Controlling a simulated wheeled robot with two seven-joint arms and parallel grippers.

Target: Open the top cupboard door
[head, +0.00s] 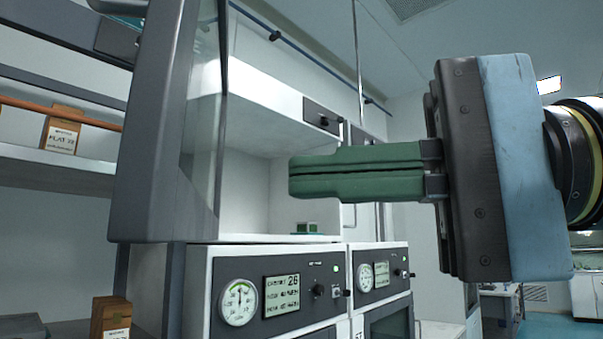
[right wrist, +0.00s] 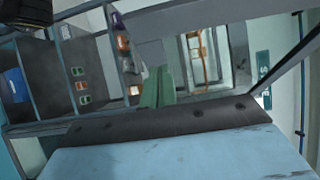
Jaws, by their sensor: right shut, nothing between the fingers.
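The top cupboard (head: 255,190) is white inside and shows open at the front. Its door (head: 150,150), a grey frame with a glass pane, stands swung out at the left of the opening, seen almost edge-on. My right gripper (head: 290,177) has green fingers pressed together, pointing left in front of the cupboard's right part. Nothing is between them, and they look apart from the door. The right wrist view also shows the fingers (right wrist: 157,88). I cannot make out my left gripper.
Below the cupboard are instrument panels with a round gauge (head: 238,302) and displays. A small green item (head: 306,228) sits on the cupboard floor. At the left, a shelf (head: 60,165) holds a brown box (head: 63,130). Another brown box (head: 110,318) stands lower down.

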